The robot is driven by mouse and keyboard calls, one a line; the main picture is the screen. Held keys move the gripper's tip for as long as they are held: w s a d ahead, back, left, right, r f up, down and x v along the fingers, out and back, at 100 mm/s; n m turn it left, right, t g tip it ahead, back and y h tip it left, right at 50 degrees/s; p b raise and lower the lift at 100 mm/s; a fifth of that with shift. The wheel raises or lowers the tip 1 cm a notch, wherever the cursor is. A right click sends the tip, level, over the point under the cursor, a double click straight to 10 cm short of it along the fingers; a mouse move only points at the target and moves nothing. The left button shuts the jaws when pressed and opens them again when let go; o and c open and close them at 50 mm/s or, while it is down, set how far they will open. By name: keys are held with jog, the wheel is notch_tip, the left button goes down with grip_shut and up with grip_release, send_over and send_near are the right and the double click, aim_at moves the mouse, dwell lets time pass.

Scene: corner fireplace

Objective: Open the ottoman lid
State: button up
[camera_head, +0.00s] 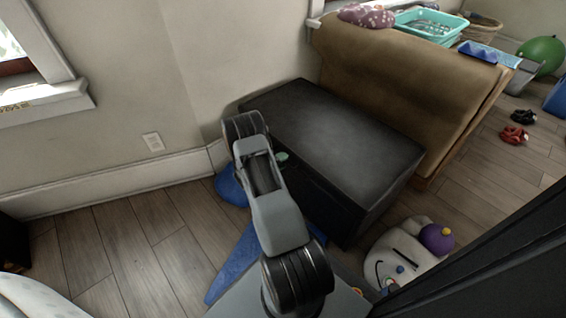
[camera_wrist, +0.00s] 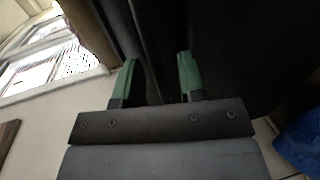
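The ottoman (camera_head: 335,130) is a long black box against the wall, and its lid (camera_head: 345,125) looks flat and closed. In the head view my arm covers part of its front, and only a bit of green finger shows at the front edge of the lid. In the wrist view my gripper (camera_wrist: 157,76) has its two green fingers apart. The dark ottoman (camera_wrist: 245,55) fills the view behind and beside the fingers. A dark edge runs between the fingers; I cannot tell if they touch it.
A brown sofa-like piece (camera_head: 390,75) stands right behind the ottoman, with a teal basket (camera_head: 432,25) on top. A white plush toy (camera_head: 400,255) with a purple ball (camera_head: 436,238) lies at the ottoman's right front. Blue cloth (camera_head: 232,262) lies on the floor. Bare floor (camera_head: 120,240) is at left.

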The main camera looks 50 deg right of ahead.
jog(key=shift+d, duration=0.3)
grip_shut()
dwell(0.3)
